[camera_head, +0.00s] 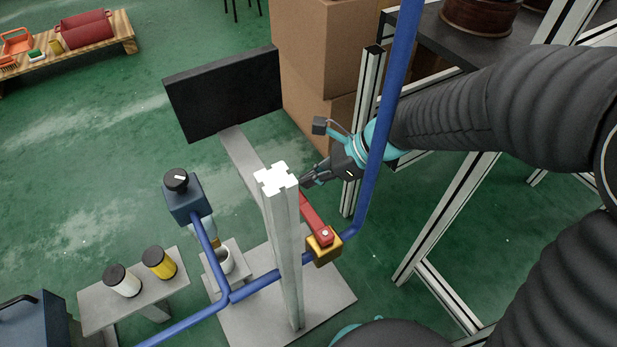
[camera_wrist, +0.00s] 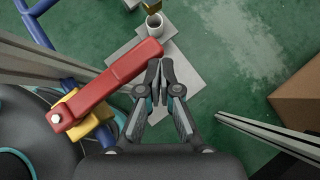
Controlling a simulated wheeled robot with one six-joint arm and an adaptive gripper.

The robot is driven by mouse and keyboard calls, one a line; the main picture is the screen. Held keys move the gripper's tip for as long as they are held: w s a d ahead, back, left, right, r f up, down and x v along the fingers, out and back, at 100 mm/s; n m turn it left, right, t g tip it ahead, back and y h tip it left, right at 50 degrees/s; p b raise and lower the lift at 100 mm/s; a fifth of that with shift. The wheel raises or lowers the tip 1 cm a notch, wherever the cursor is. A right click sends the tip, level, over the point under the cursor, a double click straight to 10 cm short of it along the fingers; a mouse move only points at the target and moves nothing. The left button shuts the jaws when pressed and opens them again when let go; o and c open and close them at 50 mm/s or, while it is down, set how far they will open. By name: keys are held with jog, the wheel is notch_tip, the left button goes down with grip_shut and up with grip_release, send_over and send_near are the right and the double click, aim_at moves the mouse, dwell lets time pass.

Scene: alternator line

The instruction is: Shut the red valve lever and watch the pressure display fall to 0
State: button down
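The red valve lever (camera_head: 315,219) sits on a brass valve body (camera_head: 324,251) on a blue pipe, partly hidden by a pale post in the head view. In the wrist view the lever (camera_wrist: 110,80) runs from its pivot at lower left to its free end near my fingertips, crosswise to the pipe. My gripper (camera_head: 308,181) is at the lever's free end; in the wrist view its fingers (camera_wrist: 164,76) are together, empty, just right of that end. I cannot tell whether they touch it. A dark panel (camera_head: 224,95) behind the post may be the display; no reading is visible.
The pale post (camera_head: 286,250) stands close to my gripper. A blue box with a black knob (camera_head: 185,198) is left of it. A cup (camera_head: 224,262) stands on a small plate below. Cardboard boxes (camera_head: 325,50) and a metal-framed bench (camera_head: 450,220) stand nearby.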

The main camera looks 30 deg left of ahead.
jog(key=v, duration=1.1)
jog(key=shift+w+d, duration=0.2)
jog(key=s+d+r+n+t+h, duration=0.1)
jog(key=s+d+n+t+h, duration=0.1)
jog(key=d, duration=0.7)
jog(key=s+d+r+n+t+h, duration=0.1)
jog(key=s+d+n+t+h, duration=0.2)
jog(key=d+n, duration=0.3)
jog(key=s+d+r+n+t+h, duration=0.1)
jog(key=s+d+n+t+h, duration=0.1)
jog(key=d, duration=1.2)
jog(key=n+t+h, duration=0.1)
jog(key=n+t, duration=0.1)
jog(key=n, duration=0.1)
jog(key=shift+s+d+r, duration=0.25)
jog(key=shift+s+r, duration=0.05)
jog(key=shift+r, duration=0.05)
